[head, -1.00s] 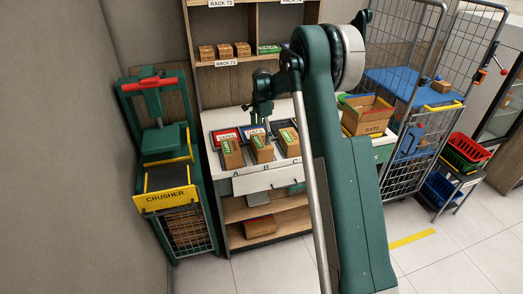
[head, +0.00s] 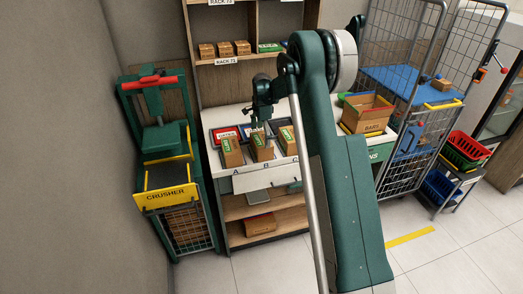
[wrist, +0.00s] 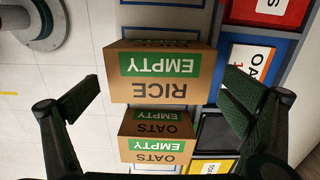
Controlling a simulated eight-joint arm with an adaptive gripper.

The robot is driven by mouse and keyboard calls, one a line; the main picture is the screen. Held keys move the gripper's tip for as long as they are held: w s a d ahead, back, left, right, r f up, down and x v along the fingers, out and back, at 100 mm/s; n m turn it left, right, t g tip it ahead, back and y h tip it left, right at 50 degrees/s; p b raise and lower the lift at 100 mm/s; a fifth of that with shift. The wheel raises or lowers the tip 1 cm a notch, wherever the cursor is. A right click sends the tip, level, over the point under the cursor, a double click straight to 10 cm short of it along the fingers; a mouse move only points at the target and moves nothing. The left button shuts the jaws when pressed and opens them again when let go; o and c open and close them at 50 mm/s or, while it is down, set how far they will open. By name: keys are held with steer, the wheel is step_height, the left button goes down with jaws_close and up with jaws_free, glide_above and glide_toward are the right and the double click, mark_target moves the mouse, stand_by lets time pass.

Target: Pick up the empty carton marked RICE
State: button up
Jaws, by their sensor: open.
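The RICE carton (wrist: 160,72) is a brown box with a green EMPTY label, its print upside down in the wrist view. It appears to be the middle carton (head: 262,150) at place B on the counter in the head view. My gripper (wrist: 160,90) is open, one finger to each side of the RICE carton in the picture, with gaps between. In the head view my gripper (head: 262,126) points down over the middle carton; its fingertips are small there. An OATS carton (wrist: 155,138), also marked EMPTY, stands close beside the RICE carton.
Another carton (head: 230,152) stands at A, and one (head: 288,139) at C. Red (wrist: 268,10), blue (wrist: 243,62) and yellow (wrist: 210,167) trays lie behind the cartons. An open box (head: 367,112) sits to the right.

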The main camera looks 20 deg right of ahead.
mark_target(261, 149)
steer(key=shift+f, duration=0.15)
steer(key=shift+a+f, duration=0.15)
steer(key=shift+f, duration=2.3)
steer(key=c, duration=0.7)
